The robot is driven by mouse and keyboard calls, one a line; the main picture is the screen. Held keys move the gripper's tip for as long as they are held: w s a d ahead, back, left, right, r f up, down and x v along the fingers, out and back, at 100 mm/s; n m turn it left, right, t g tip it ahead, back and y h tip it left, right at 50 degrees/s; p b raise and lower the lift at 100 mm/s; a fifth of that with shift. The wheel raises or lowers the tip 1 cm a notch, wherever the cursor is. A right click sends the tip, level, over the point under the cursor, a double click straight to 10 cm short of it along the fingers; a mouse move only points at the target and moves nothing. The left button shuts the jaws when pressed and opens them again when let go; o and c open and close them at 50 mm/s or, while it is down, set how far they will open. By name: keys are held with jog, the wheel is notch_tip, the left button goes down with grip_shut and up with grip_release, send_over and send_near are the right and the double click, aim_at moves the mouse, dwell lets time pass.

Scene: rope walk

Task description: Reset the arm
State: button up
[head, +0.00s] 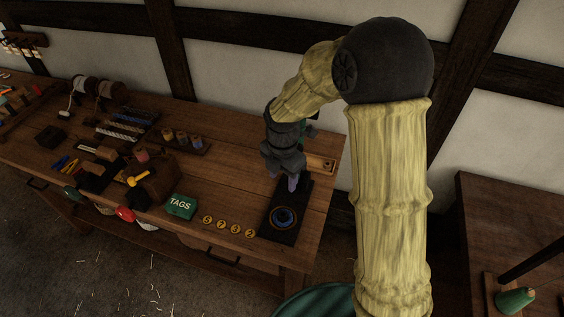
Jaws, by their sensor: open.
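My gripper (292,183) hangs at the end of my bent arm over the right end of the wooden workbench (225,165). Its fingertips point down, just above a black board (271,233). The gripper is open and I see nothing held in it. A dark blue round piece with an orange ring (283,217) lies on the front part of the board. The back part of the board is partly hidden by the gripper.
A green TAGS box (181,206) and several numbered yellow discs (235,229) lie left of the board. A brown block holder (155,183), spools (182,137) and tools crowd the bench farther left. Another dark bench (500,215) stands at right. The wall is behind.

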jog(key=s+d+r+m+t, duration=0.1)
jog(key=s+d+m, duration=0.5)
jog(key=m, duration=0.7)
jog(key=s+d+r+m+t, duration=0.1)
jog(key=s+d+r+m, duration=0.2)
jog(key=m, duration=1.1)
jog(key=s+d, duration=0.3)
jog(key=d, duration=0.1)
jog(key=shift+s+d+r+t, duration=0.2)
jog(key=shift+d+r+t, duration=0.1)
jog(key=shift+r, duration=0.1)
